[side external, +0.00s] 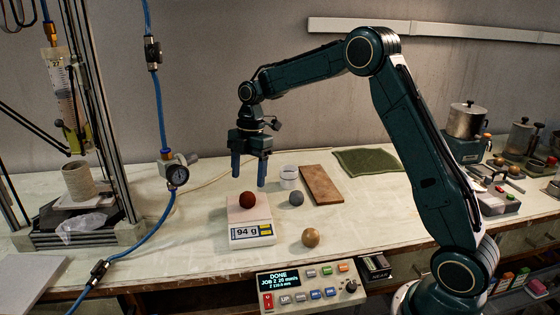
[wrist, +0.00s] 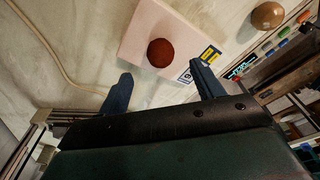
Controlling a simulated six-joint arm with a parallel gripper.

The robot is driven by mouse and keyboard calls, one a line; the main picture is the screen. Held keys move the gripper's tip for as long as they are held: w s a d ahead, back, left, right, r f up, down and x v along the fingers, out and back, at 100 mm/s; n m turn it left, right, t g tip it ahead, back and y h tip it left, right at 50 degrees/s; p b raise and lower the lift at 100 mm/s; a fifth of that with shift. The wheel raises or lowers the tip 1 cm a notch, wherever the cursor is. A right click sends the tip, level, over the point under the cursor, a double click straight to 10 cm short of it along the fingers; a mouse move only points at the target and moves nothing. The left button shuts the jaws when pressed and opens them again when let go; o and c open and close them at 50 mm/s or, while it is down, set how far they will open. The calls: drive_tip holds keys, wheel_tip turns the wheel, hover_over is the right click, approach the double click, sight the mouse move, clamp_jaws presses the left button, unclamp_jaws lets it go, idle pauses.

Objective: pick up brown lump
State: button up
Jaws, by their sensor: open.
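A reddish-brown lump (side external: 247,200) sits on the pale plate of a scale (side external: 251,231) that reads 94 g. It also shows in the wrist view (wrist: 160,52), on the pinkish plate between the lines of my fingers. A tan-brown lump (side external: 311,238) rests on the table to the right of the scale, and at the top right of the wrist view (wrist: 267,15). A grey lump (side external: 296,198) lies behind it. My gripper (side external: 249,181) points down, open and empty, above the scale and the reddish-brown lump. Its two blue fingers are apart in the wrist view (wrist: 163,75).
A clear jar (side external: 289,177), a brown board (side external: 321,185) and a green mat (side external: 365,161) lie behind the lumps. A control box (side external: 310,284) is at the front edge. A printer frame with a clay cylinder (side external: 79,181) stands left.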

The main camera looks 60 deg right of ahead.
sight(248, 192)
drive_tip(key=shift+a+f, duration=0.15)
drive_tip(key=shift+f, duration=0.65)
drive_tip(key=shift+a+f, duration=0.15)
drive_tip(key=shift+f, duration=1.15)
drive_tip(key=shift+a+f, duration=0.15)
drive_tip(key=shift+f, duration=1.1)
drive_tip(key=c, duration=1.2)
drive_tip(key=shift+r, duration=5.05)
